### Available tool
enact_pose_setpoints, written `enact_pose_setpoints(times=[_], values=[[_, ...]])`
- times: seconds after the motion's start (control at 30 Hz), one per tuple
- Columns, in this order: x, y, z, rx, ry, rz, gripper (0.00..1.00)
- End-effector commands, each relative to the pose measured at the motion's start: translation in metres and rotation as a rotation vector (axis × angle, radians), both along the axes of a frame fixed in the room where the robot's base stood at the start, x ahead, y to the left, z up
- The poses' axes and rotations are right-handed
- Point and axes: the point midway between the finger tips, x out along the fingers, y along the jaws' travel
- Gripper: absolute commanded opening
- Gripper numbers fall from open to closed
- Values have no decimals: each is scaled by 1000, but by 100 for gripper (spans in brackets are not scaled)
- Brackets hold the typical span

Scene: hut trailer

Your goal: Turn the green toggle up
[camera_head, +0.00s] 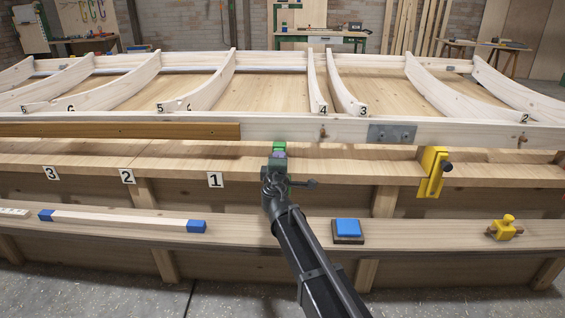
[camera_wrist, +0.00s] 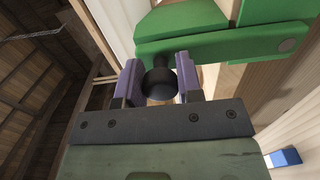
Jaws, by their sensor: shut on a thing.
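The green toggle (camera_head: 279,147) sits at the front rail of the workbench, just beyond the end of my arm, and is mostly hidden by it. In the wrist view it shows as large green parts (camera_wrist: 225,42) with a round pin at the right. A dark round knob (camera_wrist: 160,84) lies between the purple finger pads of my gripper (camera_wrist: 159,76). My gripper (camera_head: 278,156) is shut on this knob. The knob's link to the green parts is partly hidden, and the toggle's tilt is hard to tell.
The lower ledge holds a blue block (camera_head: 348,228), a yellow piece (camera_head: 505,228) and a blue-ended wooden bar (camera_head: 125,220). Curved ribs (camera_head: 205,85) stand behind the rail.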

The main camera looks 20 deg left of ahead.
Motion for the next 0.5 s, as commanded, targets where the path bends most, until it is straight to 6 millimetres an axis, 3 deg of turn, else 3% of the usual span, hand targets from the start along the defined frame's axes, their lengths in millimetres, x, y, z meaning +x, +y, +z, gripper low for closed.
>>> enact_pose_setpoints(times=[0.13, 0.17, 0.3, 0.5], values=[[0, -2, -1, 2, 2, -3, 0], [0, -2, -1, 2, 2, -3, 36], [0, -2, 0, 1, 0, -2, 57], [0, -1, 0, 0, 0, -2, 57]])
